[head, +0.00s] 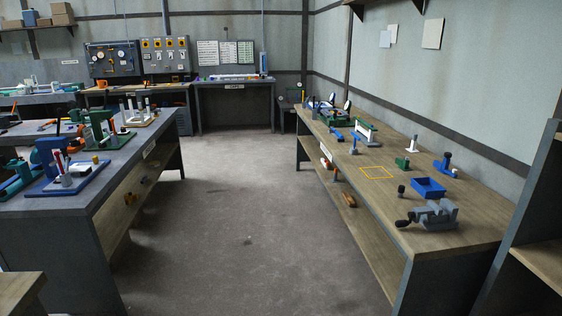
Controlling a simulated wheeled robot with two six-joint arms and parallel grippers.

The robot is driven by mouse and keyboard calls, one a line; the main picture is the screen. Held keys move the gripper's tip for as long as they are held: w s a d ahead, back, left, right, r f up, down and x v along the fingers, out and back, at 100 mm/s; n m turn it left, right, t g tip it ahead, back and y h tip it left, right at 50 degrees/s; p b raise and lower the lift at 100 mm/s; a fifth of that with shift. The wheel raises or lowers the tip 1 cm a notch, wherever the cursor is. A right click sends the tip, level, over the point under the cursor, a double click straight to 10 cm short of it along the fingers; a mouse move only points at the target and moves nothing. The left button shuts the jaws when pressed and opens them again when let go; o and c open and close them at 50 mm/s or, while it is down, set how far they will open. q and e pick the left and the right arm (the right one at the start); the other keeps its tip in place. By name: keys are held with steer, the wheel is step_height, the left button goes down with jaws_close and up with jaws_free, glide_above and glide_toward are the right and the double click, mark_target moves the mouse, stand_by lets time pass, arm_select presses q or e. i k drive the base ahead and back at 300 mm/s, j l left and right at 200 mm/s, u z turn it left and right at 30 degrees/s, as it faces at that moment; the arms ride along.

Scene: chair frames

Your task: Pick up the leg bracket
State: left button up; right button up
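I cannot tell for sure which part is the leg bracket. In the head view, a small green block-like part (403,163) and a blue part with a dark upright post (446,165) sit on the wooden workbench (465,218) at the right. A green and white bracket-like part (366,134) stands farther back on the same bench. Neither of my grippers shows in this view.
The right bench also holds a yellow outlined square (377,180), a blue open tray (428,187) and a grey vise (431,215). A grey bench (110,182) with several fixtures stands at the left. The floor (240,220) between them is clear.

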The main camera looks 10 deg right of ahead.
mark_target(404, 164)
steer(key=i+z, duration=0.1)
steer(key=i, duration=0.5)
steer(key=i+j+z, duration=0.1)
steer(key=i, duration=0.5)
steer(key=i+j+z, duration=0.1)
steer(key=i, duration=0.5)
